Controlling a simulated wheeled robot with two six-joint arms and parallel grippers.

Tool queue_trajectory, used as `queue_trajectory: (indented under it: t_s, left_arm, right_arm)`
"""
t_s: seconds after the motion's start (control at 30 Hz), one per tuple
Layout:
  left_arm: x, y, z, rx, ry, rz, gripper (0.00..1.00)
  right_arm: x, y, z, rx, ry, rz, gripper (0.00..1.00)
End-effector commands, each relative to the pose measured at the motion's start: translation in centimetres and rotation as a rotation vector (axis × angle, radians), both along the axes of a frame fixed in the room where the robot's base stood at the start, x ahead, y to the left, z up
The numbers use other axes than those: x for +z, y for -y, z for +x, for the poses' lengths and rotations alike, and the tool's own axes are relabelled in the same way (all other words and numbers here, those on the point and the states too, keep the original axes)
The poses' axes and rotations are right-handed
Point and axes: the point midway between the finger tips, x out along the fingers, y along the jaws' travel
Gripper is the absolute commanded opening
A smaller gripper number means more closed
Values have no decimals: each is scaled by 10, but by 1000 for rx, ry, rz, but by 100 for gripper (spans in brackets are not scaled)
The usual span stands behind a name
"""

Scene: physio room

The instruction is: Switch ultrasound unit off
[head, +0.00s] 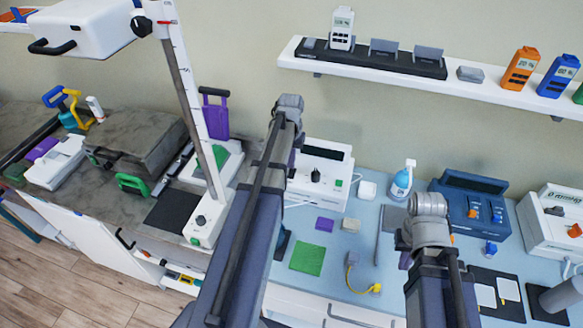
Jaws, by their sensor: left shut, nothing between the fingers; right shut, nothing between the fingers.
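Several boxy units stand on the light blue counter, and I cannot tell for certain which is the ultrasound unit. A white unit (325,158) has a dark display, a black knob (316,175) and a small green part (338,183) on its front; my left arm hides its left side. A dark blue unit (453,201) with a dark screen and orange and blue parts stands further right. Another white unit (538,236) with an orange knob (575,230) is at the right edge. Both my arms cross the picture, but I cannot make out either gripper's fingers.
A tall white measuring post (192,110) stands left of my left arm. A wall shelf (400,67) carries handheld devices.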

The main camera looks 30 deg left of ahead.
Motion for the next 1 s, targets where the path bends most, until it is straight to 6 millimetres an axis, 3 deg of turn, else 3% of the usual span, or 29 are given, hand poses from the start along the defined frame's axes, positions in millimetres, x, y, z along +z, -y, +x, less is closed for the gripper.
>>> queue_trajectory:
  t_s: [0.4, 0.9, 1.0]
  left_arm:
    - [33, 0, 0, 0, 0, 0, 0]
    - [32, 0, 0, -1, 0, 0, 0]
    - [29, 15, -3, -20, -2, 1, 0]
  right_arm:
    - [33, 0, 0, -3, 0, 1, 0]
    - [32, 0, 0, -3, 0, 1, 0]
    - [29, 0, 0, -3, 0, 1, 0]
